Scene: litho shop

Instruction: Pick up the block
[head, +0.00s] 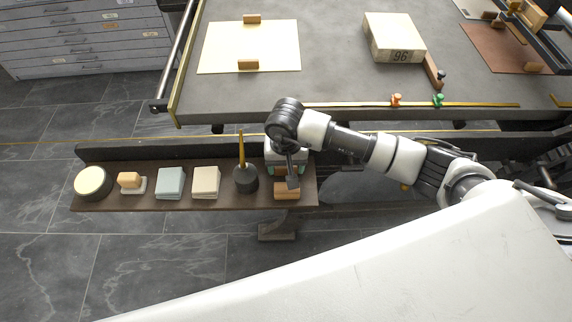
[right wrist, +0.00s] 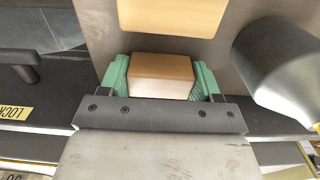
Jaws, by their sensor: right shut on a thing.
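My right gripper (head: 287,171) points down over the right end of a narrow brown shelf (head: 222,200). In the right wrist view its green fingers (right wrist: 163,80) are shut on a wooden block (right wrist: 162,68), one finger on each side. The arm and gripper mostly hide this block in the head view. I cannot tell whether it touches the shelf. A second tan block (head: 287,191) lies on the shelf close beside the gripper, and it also shows in the right wrist view (right wrist: 170,14). My left gripper is not in view.
A dark cup (head: 246,180) with an upright yellow stick stands close left of the gripper. Farther left are cream pads (head: 206,181), blue pads (head: 170,182), a small stamp-like piece (head: 130,181) and a round tin (head: 92,181). A grey table (head: 335,80) bears a large block marked 96 (head: 393,36).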

